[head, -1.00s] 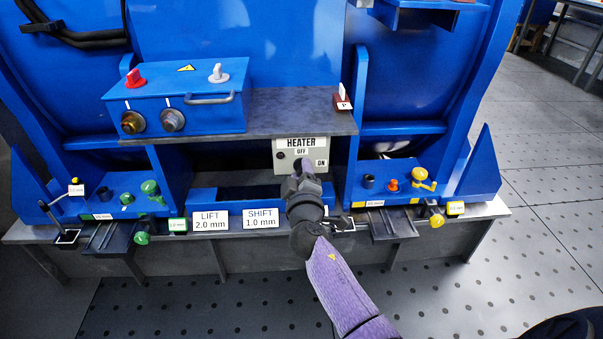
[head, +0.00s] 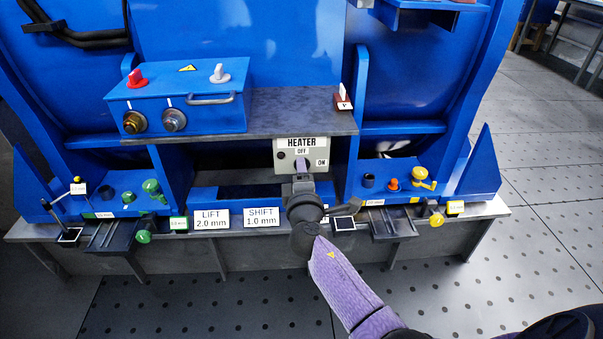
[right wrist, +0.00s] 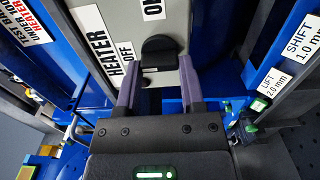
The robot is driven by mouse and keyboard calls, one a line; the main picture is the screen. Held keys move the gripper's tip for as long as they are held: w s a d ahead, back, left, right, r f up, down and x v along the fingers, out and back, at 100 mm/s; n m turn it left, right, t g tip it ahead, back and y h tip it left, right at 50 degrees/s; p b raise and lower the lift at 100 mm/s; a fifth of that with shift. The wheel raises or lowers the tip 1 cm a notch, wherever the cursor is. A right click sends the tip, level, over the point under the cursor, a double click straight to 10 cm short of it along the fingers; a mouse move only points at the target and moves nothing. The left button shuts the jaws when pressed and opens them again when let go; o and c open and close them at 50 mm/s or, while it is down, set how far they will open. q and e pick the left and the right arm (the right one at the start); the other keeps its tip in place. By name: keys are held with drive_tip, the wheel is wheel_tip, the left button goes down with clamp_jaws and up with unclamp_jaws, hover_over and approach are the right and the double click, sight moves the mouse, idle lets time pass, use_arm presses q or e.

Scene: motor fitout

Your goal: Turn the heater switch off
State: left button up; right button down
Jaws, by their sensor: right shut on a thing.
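The heater box (head: 283,167) is a grey panel labelled HEATER, with OFF at the top and ON at the right. In the right wrist view its switch is a dark round knob (right wrist: 160,48) on the grey face. My right gripper (head: 302,164) reaches the box from below and covers most of the switch in the head view. I cannot tell which way the switch points. My left gripper is not in view.
A grey shelf (head: 270,122) overhangs just above the heater box, with a blue control box (head: 190,115) at its left. Blue uprights flank the space. LIFT (head: 211,219) and SHIFT (head: 262,217) plates stand at the lower left. The floor at right is clear.

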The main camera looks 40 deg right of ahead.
idle(0.3)
drive_tip(key=shift+c, duration=1.8)
unclamp_jaws()
drive_tip(key=shift+o, duration=0.8)
drive_tip(key=p+v, duration=0.2)
drive_tip(key=v, duration=0.8)
